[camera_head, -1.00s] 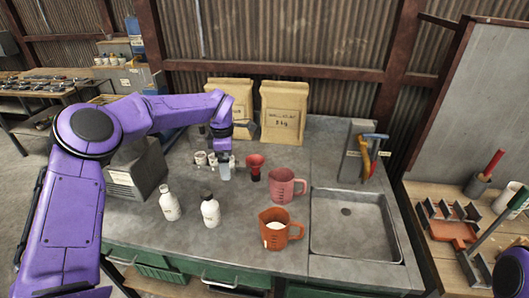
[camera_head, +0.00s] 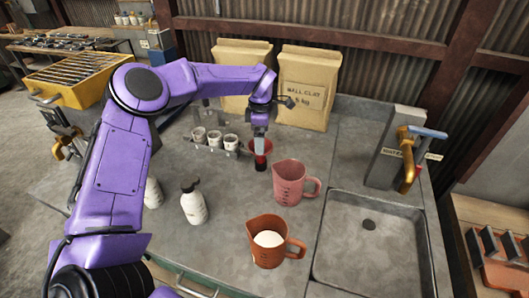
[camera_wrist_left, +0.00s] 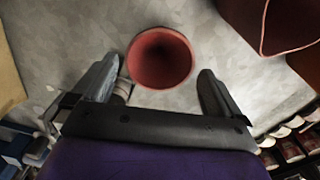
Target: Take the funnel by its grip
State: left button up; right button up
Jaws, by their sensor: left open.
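The red funnel (camera_head: 260,147) stands on the grey worktop, partly hidden behind my left gripper in the head view. In the left wrist view its round red mouth (camera_wrist_left: 160,58) faces the camera, between and a little beyond the two fingertips. My left gripper (camera_head: 260,143) is open and empty over the funnel; its spread fingers (camera_wrist_left: 158,82) also show in the left wrist view, one on each side of the funnel and apart from it. The funnel's grip is hidden under its mouth in the wrist view. My right gripper is not in view.
A pink jug (camera_head: 288,182) stands close to the right of the funnel. Small white cups (camera_head: 215,139) stand to its left. An orange jug (camera_head: 266,249) with white contents and a white bottle (camera_head: 193,206) are nearer. Paper sacks (camera_head: 308,88) stand behind; the sink (camera_head: 371,240) is at right.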

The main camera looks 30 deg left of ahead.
aim_at(261, 156)
pick_arm(q)
notch_tip(261, 156, down, 9)
jog(key=p, duration=0.2)
jog(key=shift+p, duration=0.3)
jog(key=shift+f, duration=0.25)
jog(key=c, duration=0.8)
